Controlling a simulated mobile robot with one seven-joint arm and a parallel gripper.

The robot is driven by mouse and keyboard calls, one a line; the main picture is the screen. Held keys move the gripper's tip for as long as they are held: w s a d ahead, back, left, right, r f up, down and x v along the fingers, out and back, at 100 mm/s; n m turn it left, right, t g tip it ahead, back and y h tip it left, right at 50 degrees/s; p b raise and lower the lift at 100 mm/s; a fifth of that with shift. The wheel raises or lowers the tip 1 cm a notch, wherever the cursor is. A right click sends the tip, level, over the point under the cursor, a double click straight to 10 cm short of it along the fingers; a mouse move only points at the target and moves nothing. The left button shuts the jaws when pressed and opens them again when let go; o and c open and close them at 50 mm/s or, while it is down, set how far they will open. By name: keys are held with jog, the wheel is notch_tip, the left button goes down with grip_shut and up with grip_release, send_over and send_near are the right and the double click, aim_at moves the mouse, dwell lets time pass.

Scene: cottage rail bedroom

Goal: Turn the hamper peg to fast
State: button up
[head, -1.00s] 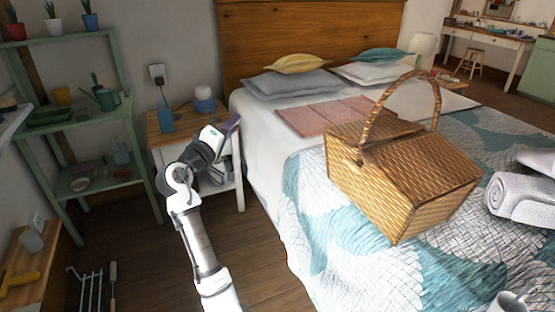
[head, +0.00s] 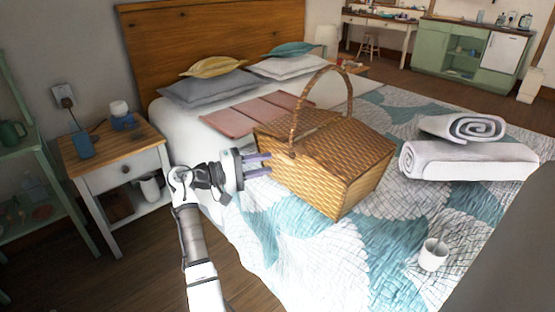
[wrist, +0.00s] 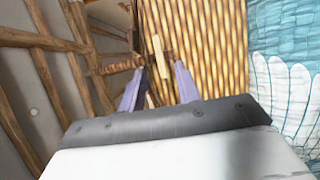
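The wicker hamper (head: 345,165) stands on the bed with its lid down and its arched handle up. My gripper (head: 263,164) is at the left side of the hamper, its two purple fingers pointing at the wicker. In the wrist view the fingers (wrist: 157,82) are spread apart with a gap between them. A small pale wooden peg (wrist: 157,56) shows against the wicker (wrist: 205,45), beyond the fingertips and in line with the gap. I cannot tell whether the fingers touch anything. The peg is not distinguishable in the head view.
Rolled white towels (head: 465,150) lie on the bed right of the hamper, and a white mug (head: 433,254) stands nearer. A pink folded cloth (head: 235,117) lies behind my gripper. The nightstand (head: 120,158) is to the left. Bare quilt lies in front of the hamper.

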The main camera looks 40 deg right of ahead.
aim_at(284, 160)
jog(key=x, duration=0.5)
grip_shut()
